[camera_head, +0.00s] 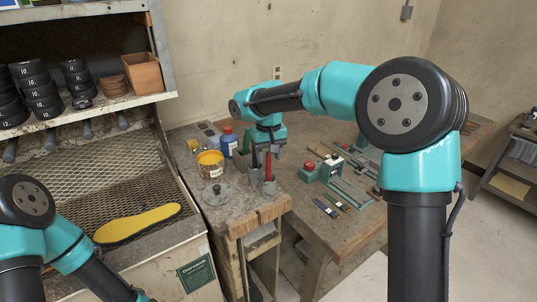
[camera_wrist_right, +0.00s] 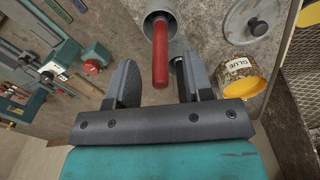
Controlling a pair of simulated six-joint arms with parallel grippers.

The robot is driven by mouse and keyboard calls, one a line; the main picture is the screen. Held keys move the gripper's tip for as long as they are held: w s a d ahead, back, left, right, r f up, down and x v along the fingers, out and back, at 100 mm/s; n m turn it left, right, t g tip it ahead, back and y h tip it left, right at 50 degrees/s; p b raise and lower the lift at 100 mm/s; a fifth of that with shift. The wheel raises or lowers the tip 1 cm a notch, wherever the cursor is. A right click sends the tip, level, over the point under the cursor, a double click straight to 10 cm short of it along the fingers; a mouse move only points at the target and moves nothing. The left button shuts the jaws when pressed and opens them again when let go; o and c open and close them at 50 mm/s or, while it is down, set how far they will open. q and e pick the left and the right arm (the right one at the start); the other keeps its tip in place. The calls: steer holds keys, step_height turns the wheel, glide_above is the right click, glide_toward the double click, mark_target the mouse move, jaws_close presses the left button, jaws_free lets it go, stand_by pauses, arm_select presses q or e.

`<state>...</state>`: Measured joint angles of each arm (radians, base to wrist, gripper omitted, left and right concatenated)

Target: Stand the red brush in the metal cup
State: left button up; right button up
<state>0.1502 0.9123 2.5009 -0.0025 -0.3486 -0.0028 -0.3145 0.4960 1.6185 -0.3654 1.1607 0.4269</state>
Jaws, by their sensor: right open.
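The red brush (camera_head: 268,166) stands upright in the metal cup (camera_head: 269,187) near the front of the wooden bench. In the right wrist view, the red handle (camera_wrist_right: 160,55) rises from the cup (camera_wrist_right: 153,20) toward the camera. My right gripper (camera_head: 267,148) is over the brush, pointing down. In the right wrist view, my right gripper (camera_wrist_right: 158,85) is open, with one finger on each side of the handle and a gap visible on both sides. My left arm shows at the lower left of the head view, but its gripper is out of frame.
A yellow glue tin (camera_head: 210,163) and a grey lid (camera_head: 218,194) are left of the cup. A blue bottle (camera_head: 229,142) stands behind. A green clamp fixture (camera_head: 325,170) is to the right. A yellow sole (camera_head: 137,224) lies on the mesh tray.

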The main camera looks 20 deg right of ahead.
step_height(320, 180, up, 18)
steer(key=shift+f, duration=0.25)
stand_by(0.5)
steer(key=shift+f, duration=0.1)
stand_by(0.7)
